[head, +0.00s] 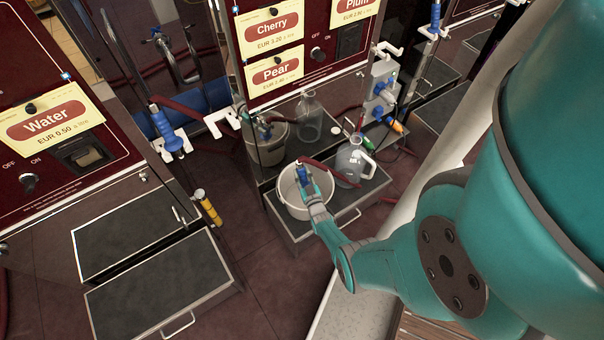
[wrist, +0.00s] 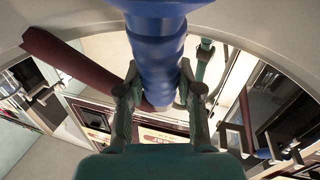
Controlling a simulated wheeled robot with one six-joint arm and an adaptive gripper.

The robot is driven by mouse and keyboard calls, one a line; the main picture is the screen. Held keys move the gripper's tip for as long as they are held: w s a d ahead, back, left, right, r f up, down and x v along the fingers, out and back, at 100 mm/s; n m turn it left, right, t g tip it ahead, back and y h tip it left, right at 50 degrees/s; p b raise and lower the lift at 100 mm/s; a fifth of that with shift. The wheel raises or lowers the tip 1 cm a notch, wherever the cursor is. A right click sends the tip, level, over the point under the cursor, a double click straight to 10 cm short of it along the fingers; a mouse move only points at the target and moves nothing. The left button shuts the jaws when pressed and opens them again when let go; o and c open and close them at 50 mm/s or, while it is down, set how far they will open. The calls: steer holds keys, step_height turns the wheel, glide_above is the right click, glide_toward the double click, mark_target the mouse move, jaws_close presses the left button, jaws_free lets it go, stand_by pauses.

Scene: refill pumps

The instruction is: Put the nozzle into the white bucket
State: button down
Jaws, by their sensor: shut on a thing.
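The white bucket (head: 292,208) stands upright on a dark pull-out shelf in the middle of the head view. My gripper (head: 305,184) is at the bucket's opening, shut on the blue nozzle (head: 301,172). In the wrist view, the blue nozzle (wrist: 157,55) sits between the two fingers of my gripper (wrist: 158,85). The nozzle's dark red hose (wrist: 85,65) runs off to the upper left there. A pale curved surface, apparently the bucket (wrist: 60,14), spans the top of the wrist view. The nozzle's outlet end is hidden, so its depth in the bucket cannot be told.
A clear jug (head: 352,160) with a handle stands right of the bucket. Behind are another bucket (head: 268,150) and a clear bottle (head: 309,118). Red hoses cross the shelf. Empty dark shelves (head: 160,285) lie at left. Pump cabinets with price signs (head: 275,72) stand behind.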

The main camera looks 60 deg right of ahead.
mark_target(301, 164)
steer(key=shift+s+a+f, duration=0.45)
steer(key=shift+s+f, duration=0.05)
steer(key=c, duration=0.7)
jaws_free()
steer(key=shift+w+d+r, duration=0.1)
steer(key=shift+w+r, duration=0.05)
steer(key=shift+r, duration=1.55)
steer(key=shift+w+d+r, duration=0.1)
steer(key=shift+r, duration=6)
